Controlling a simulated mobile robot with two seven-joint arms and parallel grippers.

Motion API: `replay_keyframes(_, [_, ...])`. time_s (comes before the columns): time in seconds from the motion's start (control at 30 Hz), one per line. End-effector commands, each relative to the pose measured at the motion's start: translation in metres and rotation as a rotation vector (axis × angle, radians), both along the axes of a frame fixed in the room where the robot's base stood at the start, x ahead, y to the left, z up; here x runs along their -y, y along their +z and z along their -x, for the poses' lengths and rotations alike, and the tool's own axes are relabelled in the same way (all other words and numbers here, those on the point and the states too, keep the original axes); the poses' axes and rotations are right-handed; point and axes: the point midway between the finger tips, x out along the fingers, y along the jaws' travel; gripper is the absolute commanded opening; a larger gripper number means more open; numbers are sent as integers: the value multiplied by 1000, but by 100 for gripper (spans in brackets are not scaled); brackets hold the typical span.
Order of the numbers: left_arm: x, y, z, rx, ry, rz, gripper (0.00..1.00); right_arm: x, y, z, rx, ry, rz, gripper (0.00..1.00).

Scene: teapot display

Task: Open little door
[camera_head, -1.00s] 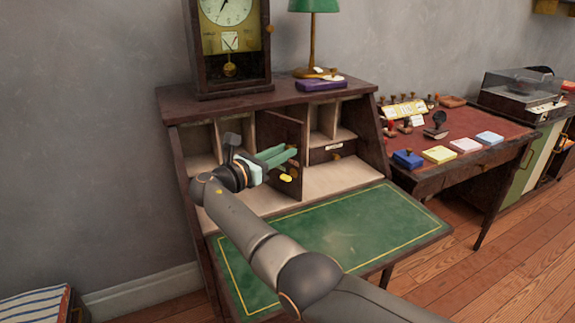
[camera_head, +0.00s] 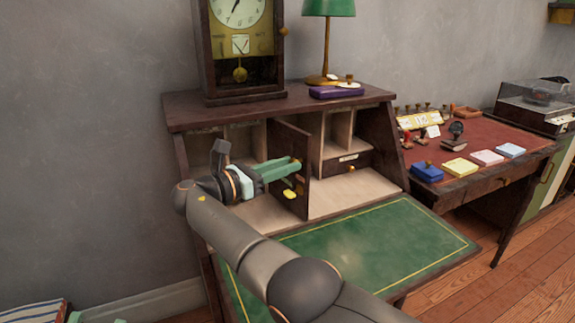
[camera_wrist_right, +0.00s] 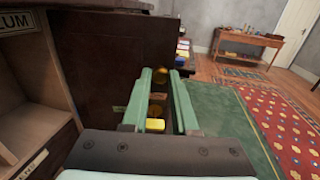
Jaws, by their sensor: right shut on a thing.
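The little door (camera_head: 289,150) is a dark wooden panel in the middle of the desk's upper compartments. It stands swung outward, edge toward me, with the space on its right uncovered. My right gripper (camera_head: 293,166), with pale green fingers, is at its left face and shut on its small brass knob. A brass piece (camera_head: 289,193) shows just below the fingers. In the right wrist view the door (camera_wrist_right: 110,70) is left of the fingers (camera_wrist_right: 164,85), with brass between them; the exact contact is partly hidden.
The desk's green writing flap (camera_head: 370,240) is folded down in front and clear. A clock (camera_head: 240,45), a green lamp (camera_head: 328,8) and a purple box (camera_head: 335,91) stand on top. A red-topped table (camera_head: 480,140) with stamps and coloured pads is at the right.

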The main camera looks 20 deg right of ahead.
Motion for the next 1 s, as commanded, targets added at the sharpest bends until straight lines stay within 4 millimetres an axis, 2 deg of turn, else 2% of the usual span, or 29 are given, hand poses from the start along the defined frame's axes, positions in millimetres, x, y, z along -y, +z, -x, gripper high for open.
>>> replay_keyframes(0.33, [0,0,0,2,0,0,50,-1,0,0,-2,2,2,0])
replay_keyframes(0.37, [0,0,0,2,0,0,50,-1,0,0,-2,2,2,29])
replay_keyframes(0.6, [0,0,0,1,0,0,50,0,0,0,0,0,2,56])
replay_keyframes(1.0, [-1,-1,-2,-20,4,0,50,0,6,0,1,-2,2,56])
